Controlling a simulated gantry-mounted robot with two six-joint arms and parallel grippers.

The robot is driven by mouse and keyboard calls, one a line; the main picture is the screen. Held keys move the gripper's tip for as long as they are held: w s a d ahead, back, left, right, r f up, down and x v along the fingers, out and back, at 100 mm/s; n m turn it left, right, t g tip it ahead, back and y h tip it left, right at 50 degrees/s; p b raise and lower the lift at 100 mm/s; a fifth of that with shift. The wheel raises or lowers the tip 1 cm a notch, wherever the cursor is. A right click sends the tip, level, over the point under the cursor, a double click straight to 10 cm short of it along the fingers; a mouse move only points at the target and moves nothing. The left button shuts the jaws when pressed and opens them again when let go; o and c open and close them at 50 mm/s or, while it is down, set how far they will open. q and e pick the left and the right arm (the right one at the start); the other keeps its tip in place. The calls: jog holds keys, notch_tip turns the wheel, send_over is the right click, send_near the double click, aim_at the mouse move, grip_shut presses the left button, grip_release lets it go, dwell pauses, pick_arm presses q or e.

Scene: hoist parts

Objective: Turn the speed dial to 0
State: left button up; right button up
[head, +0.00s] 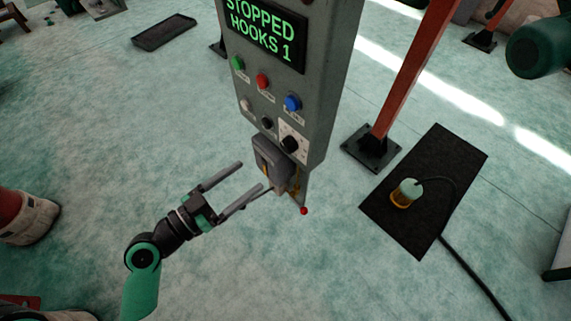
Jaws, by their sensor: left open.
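The speed dial (290,144) is a black knob on a pale square plate, low on the right of the grey control panel's (325,75) front. Its pointer setting is too small to read. The panel's screen (262,32) reads "STOPPED HOOKS 1" in green. My left gripper (251,176) is open and empty. Its two fingers point up and right toward the grey box under the panel, below and left of the dial and apart from it. My right gripper is not in view.
Green (238,62), red (262,80) and blue (292,103) buttons sit above the dial. A grey box (268,160) juts out under the panel. Floor at lower centre is clear.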

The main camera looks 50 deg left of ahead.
aim_at(285, 149)
pick_arm(q)
jog(key=w+p, duration=0.2)
jog(key=w, duration=0.9)
jog(key=shift+w+d+f+p, duration=0.1)
jog(key=shift+w+f+p, duration=0.05)
jog(key=shift+w+p, duration=0.2)
grip_shut()
